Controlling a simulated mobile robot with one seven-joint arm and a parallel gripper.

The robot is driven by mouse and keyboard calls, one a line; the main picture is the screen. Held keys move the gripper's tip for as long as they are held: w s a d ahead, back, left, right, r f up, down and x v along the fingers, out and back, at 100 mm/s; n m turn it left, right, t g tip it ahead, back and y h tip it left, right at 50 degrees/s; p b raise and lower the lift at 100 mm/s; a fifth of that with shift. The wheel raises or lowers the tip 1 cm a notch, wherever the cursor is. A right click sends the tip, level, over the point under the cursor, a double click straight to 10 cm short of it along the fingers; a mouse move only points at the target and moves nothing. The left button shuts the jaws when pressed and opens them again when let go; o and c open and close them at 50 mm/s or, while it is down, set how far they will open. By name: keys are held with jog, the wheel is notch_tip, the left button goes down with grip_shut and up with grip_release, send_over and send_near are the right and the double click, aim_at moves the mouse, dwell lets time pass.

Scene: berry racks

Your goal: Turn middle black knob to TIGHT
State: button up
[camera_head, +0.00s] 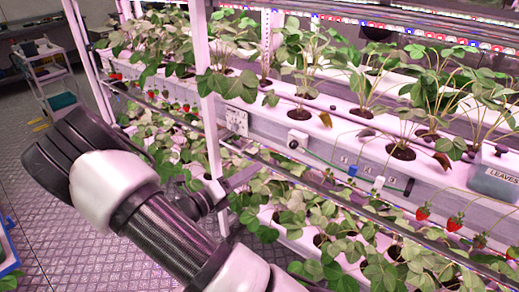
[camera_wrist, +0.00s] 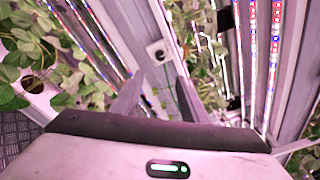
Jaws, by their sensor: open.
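A black round knob on a pale square plate (camera_head: 297,141) is on the front face of the white planting rack in the head view. It also shows in the wrist view as a dark round knob (camera_wrist: 159,54) on its plate, above and between my fingertips. No TIGHT mark is legible, and its setting cannot be told. I see only this one knob clearly. My gripper (camera_wrist: 160,84) is open and empty, its two fingers pointing toward the rack and apart from the knob.
A pale post (camera_head: 208,135) stands left of the knob, beside a white socket panel (camera_head: 237,121). Strawberry plants fill the tiers, and a metal rail runs below the knob. A grey LEAVES bin (camera_head: 494,183) hangs at right. A cart (camera_head: 54,88) stands beyond the aisle.

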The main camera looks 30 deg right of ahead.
aim_at(292, 146)
jog(key=b+x, duration=0.1)
jog(key=x, duration=1.6)
jog(key=shift+d, duration=0.2)
grip_shut()
